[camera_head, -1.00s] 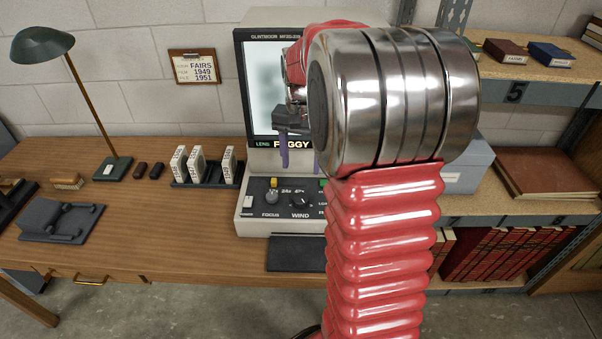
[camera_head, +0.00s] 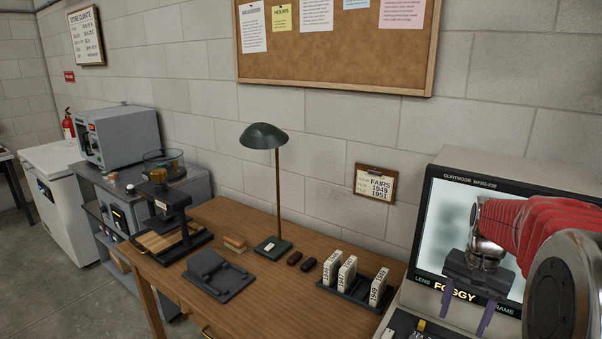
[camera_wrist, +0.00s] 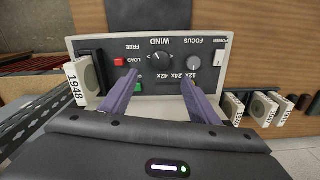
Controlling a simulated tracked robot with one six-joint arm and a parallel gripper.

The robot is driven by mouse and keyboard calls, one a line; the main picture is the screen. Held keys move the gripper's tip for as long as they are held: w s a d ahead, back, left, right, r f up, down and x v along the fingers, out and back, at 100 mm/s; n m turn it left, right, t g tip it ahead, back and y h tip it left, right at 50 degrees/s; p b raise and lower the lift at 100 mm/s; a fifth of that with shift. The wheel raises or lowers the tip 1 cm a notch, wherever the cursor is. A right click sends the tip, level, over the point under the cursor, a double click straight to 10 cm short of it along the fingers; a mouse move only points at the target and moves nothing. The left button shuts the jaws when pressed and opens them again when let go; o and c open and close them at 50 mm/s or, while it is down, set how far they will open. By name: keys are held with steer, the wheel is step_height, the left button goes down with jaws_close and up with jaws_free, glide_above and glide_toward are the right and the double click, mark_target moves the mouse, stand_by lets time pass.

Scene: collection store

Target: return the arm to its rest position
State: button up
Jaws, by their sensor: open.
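My gripper (camera_head: 473,314) is at the right of the head view, in front of the lit screen of the microfilm reader (camera_head: 432,176). Its two purple fingers are apart with nothing between them. In the wrist view my gripper (camera_wrist: 158,92) shows open above the reader's control panel (camera_wrist: 175,88), which has a WIND knob, a FOCUS knob and red and green buttons. My red ribbed arm (camera_head: 540,228) reaches in from the right edge. The reader's screen shows the words LENS and FOGGY.
A film box marked 1948 (camera_wrist: 78,88) sits beside the panel. A rack (camera_head: 352,291) holds white boxes. A green lamp (camera_head: 265,137), a dark grey holder (camera_head: 213,272) and a stamp-like press (camera_head: 170,212) stand on the wooden desk. The desk between holder and rack has some bare room.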

steer(key=s+a+r+n+t, duration=0.2)
steer(key=s+a+r+n, duration=0.1)
steer(key=s+a, duration=0.5)
steer(key=s+a+r+n+t, duration=0.3)
steer(key=s+a+n, duration=0.3)
steer(key=a, duration=0.8)
steer(key=s, duration=0.3)
steer(key=shift+s+a+r, duration=0.3)
steer(key=shift+a, duration=0.05)
steer(key=shift+c, duration=0.2)
stand_by(1.4)
